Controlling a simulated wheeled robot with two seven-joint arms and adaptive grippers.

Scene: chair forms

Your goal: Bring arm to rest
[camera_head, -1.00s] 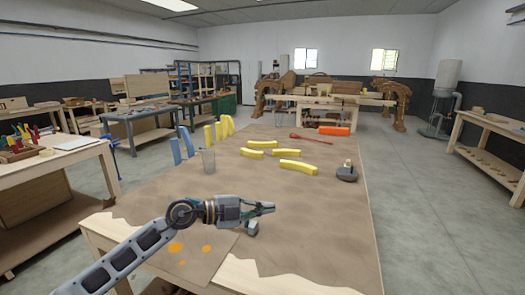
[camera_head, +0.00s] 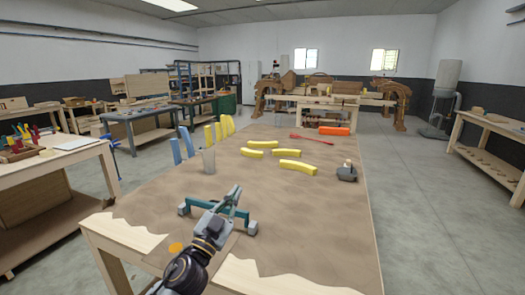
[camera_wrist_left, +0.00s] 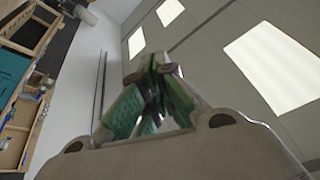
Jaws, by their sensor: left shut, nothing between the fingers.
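My left gripper (camera_head: 236,192) is in the lower middle of the head view, over the near part of the workbench (camera_head: 300,230). Its arm comes in from the bottom edge, and its fingers point up and slightly right in the picture. The fingers are shut with nothing between them. The left wrist view shows the same gripper (camera_wrist_left: 160,65) with green finger pads together, against the ceiling and its light panels. My right gripper is not in view.

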